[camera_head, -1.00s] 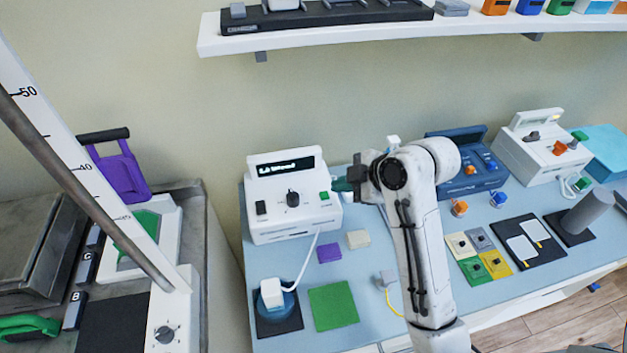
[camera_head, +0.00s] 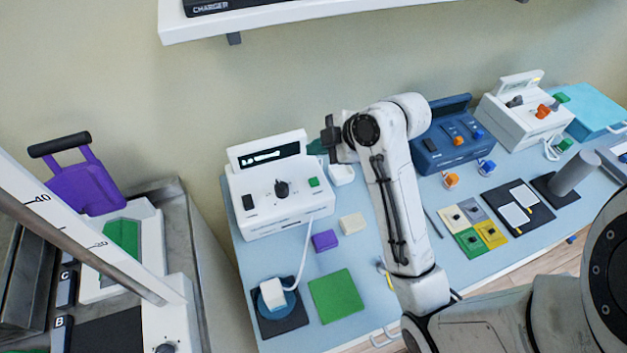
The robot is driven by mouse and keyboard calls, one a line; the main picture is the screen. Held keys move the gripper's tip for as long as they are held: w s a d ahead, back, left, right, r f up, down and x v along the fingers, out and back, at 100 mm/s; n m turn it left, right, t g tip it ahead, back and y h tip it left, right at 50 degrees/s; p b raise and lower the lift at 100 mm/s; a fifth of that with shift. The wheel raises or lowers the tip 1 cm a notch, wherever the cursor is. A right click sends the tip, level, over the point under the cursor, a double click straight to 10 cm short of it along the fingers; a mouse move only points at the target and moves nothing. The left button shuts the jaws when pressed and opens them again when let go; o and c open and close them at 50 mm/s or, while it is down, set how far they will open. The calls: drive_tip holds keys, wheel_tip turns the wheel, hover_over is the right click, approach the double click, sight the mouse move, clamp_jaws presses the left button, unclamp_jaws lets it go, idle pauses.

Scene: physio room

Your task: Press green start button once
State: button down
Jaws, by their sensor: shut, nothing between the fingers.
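The green start button (camera_head: 313,182) is a small green square on the right of the front panel of a white unit (camera_head: 262,223). The unit also has a lit display (camera_head: 263,158), a black knob (camera_head: 282,190) and a black switch (camera_head: 249,202). My gripper (camera_head: 316,147) is shut and empty. Its dark teal tip shows just above the unit's right end in the picture, apart from the button. My wrist hides most of the fingers. The button is in plain view. I cannot tell whether it is pressed in.
A blue unit (camera_head: 445,160) and another white unit (camera_head: 519,125) stand to the right along the blue-topped bench. A white shelf (camera_head: 290,22) hangs above. A round blue-and-white device (camera_head: 276,301), a green pad (camera_head: 336,296) and a purple block (camera_head: 325,240) lie in front.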

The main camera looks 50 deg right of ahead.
sight(317, 183)
drive_tip(key=shift+f+b, duration=2.9)
drive_tip(key=shift+f, duration=1.05)
drive_tip(key=shift+f, duration=0.1)
drive_tip(key=shift+f+b, duration=0.65)
drive_tip(key=shift+f, duration=0.1)
drive_tip(key=shift+r, duration=0.1)
drive_tip(key=shift+r+p, duration=0.75)
drive_tip(key=shift+r, duration=0.05)
drive_tip(key=shift+r, duration=0.1)
wheel_tip(317, 183, up, 5)
drive_tip(key=p, duration=0.4)
